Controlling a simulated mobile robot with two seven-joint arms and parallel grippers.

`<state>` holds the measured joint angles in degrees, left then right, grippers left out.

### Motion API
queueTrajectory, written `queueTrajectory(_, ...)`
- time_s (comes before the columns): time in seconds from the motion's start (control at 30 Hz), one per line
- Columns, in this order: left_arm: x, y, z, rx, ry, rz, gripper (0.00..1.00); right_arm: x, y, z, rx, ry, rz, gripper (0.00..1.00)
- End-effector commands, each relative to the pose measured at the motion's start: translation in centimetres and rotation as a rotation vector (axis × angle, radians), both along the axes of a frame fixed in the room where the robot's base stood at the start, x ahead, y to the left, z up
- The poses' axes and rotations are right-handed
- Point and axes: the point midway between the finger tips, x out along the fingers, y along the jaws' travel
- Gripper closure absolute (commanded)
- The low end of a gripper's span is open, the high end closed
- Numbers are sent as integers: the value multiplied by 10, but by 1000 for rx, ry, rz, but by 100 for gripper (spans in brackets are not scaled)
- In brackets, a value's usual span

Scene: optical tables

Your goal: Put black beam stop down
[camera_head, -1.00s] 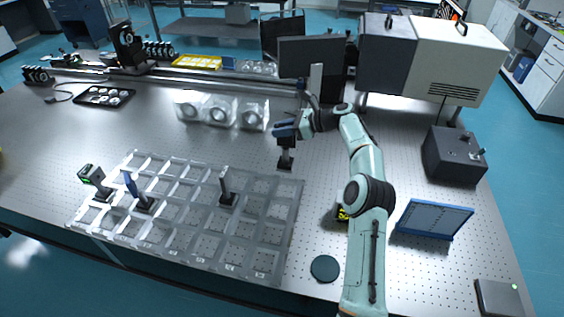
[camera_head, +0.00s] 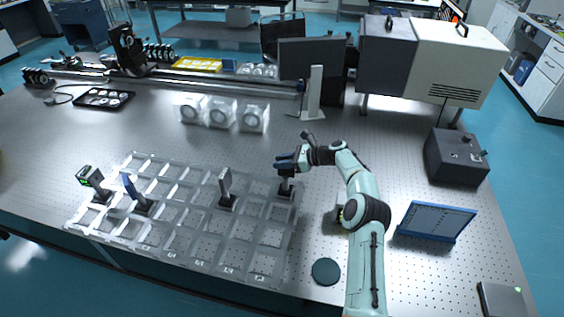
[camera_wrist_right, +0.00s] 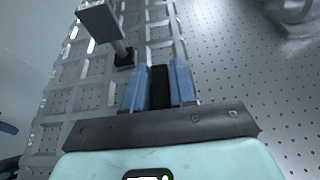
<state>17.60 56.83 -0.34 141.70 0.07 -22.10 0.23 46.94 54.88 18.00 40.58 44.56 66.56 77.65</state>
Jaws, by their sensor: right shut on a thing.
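The black beam stop (camera_head: 286,187) is upright in my right gripper (camera_head: 287,164), at the far right corner compartment of the clear compartment tray (camera_head: 215,248). Its base is at or just above that compartment; I cannot tell if it touches. In the right wrist view the beam stop (camera_wrist_right: 160,88) is a dark post between the two blue fingers of the gripper (camera_wrist_right: 160,85), which are shut on it.
The tray also holds a post with a grey plate (camera_head: 226,190), a blue-edged optic (camera_head: 135,194) and a dark device with green (camera_head: 92,182). Clear cubes (camera_head: 222,113) stand behind. A blue-framed panel (camera_head: 434,221) and dark disc (camera_head: 326,271) lie right.

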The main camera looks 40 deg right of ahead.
Motion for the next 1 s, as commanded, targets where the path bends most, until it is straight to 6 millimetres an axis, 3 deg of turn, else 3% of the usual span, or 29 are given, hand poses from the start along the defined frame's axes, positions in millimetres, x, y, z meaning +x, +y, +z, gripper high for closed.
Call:
queueTrajectory(0.2,2,0,2,0,-2,0,57,1,0,2,1,-4,1,100)
queueTrajectory(0.23,2,0,2,0,-2,0,57,1,0,0,0,-1,1,68)
queueTrajectory(0.3,2,0,2,0,-2,0,57,1,0,0,0,-1,0,49)
queueTrajectory(0.67,0,0,0,0,0,0,57,-2,-2,3,-1,-1,0,49)
queueTrajectory(1.0,-6,0,-6,0,7,0,57,-47,-39,26,-2,1,-3,49)
